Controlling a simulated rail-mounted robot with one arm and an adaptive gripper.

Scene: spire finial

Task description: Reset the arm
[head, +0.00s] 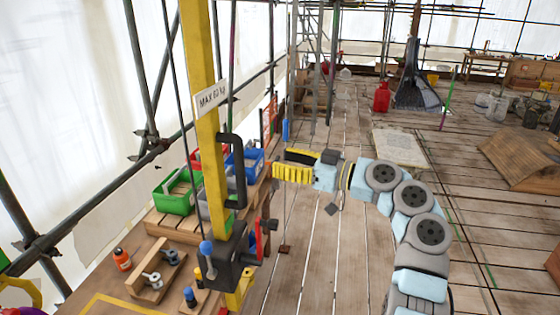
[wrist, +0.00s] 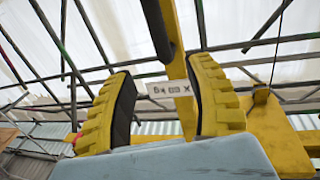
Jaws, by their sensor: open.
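My gripper (head: 275,171) has yellow ridged fingers and extends left from my light-blue and grey arm in the head view. In the wrist view my gripper (wrist: 165,95) shows its two fingers spread wide apart with nothing between them. Beyond the gap are a yellow post (wrist: 177,60) and a white label (wrist: 168,89). In the head view the fingertips are just right of the yellow post (head: 205,130) and its black handle (head: 238,165). I cannot tell how far apart they are in depth.
A workbench at left holds green (head: 176,192) and blue (head: 246,161) bins, an orange bottle (head: 122,259) and a wooden block with metal fittings (head: 150,270). Scaffold poles line the left side. A red canister (head: 382,97) stands farther back. The plank floor (head: 330,245) around my arm is mostly clear.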

